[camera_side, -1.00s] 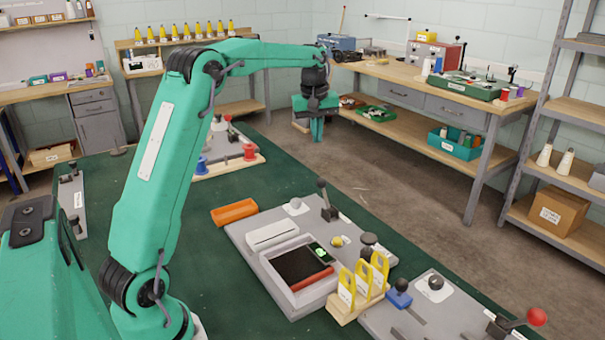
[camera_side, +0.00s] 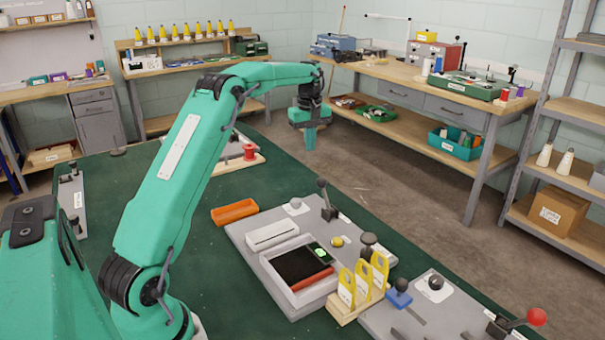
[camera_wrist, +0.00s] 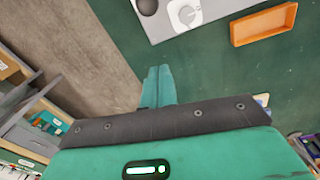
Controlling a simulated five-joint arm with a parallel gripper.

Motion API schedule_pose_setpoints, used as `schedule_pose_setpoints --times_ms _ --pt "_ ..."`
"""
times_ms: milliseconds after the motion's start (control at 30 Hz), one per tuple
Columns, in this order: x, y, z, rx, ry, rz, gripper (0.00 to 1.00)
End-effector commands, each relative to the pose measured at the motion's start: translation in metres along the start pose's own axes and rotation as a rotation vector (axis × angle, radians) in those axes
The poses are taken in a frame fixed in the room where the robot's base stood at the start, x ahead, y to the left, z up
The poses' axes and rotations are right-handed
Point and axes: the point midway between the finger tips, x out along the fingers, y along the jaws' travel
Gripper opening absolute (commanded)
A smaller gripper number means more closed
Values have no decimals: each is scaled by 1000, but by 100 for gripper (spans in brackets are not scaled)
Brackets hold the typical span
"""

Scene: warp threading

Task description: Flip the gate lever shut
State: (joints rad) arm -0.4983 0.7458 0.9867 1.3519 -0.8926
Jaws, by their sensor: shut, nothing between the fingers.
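No label tells me which is the gate lever. My gripper (camera_side: 310,140) is shut and empty, high up and well apart from both, toward the far edge of the green table. In the wrist view my gripper (camera_wrist: 160,70) points at the table's edge, with a dark round knob (camera_wrist: 147,6) ahead on a grey board.
An orange tray (camera_side: 235,211) lies left of the middle board. A wooden rack with yellow pieces (camera_side: 358,295) and a blue block with a dark knob (camera_side: 399,296) stand at the front. A red spool (camera_side: 249,152) is farther back. Green tabletop (camera_side: 215,280) is bare left of the board.

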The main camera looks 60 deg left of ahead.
Motion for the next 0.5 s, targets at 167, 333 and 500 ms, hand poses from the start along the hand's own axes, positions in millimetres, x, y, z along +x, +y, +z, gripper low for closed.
schedule_pose_setpoints --times_ms 167,333,500 --pt "4 0 0 1 0 -1 0" --pt "16 0 1 1 -1 -1 0" --pt "36 0 1 1 -2 -2 0"
